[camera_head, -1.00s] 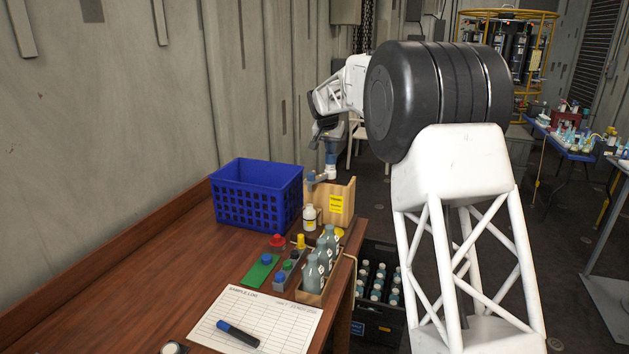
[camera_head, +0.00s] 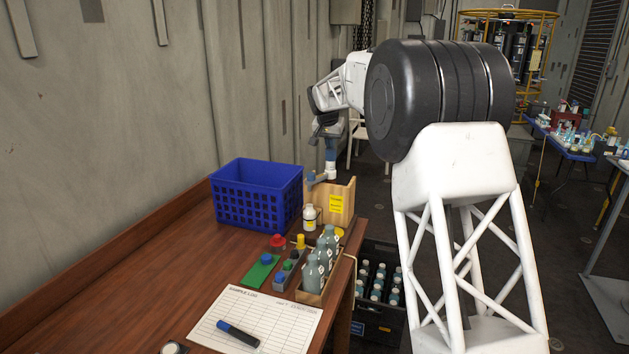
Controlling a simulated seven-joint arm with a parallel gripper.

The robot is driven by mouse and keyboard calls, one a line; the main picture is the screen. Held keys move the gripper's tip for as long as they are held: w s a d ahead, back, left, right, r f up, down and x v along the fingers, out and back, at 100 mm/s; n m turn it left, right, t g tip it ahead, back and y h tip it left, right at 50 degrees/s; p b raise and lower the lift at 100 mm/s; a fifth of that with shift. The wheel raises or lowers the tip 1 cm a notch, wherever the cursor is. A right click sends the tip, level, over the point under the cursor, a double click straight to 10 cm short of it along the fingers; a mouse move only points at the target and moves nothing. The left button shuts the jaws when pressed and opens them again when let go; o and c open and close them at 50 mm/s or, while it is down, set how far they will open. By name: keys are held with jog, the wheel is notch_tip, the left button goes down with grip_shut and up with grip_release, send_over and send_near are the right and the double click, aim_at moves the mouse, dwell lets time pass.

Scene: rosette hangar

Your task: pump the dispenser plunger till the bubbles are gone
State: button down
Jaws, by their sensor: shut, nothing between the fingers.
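The dispenser stands at the far end of the wooden table in the head view. My gripper (camera_head: 328,132) is shut and empty, pointing down at the top of the plunger. It looks close to the plunger, but I cannot tell whether they touch. A small white bottle (camera_head: 309,218) stands below the spout. Any bubbles are too small to see.
A blue crate (camera_head: 255,198) stands left of the dispenser. The table's left part is bare.

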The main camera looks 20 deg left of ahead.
jog(key=shift+r, duration=2.75)
jog(key=shift+f, duration=0.15)
jog(key=shift+s+f+t, duration=0.1)
jog(key=shift+f+t, duration=0.4)
jog(key=shift+t, duration=0.6)
jog(key=shift+f, duration=0.15)
jog(key=shift+f, duration=1.15)
jog(key=shift+f, duration=0.2)
dwell(0.5)
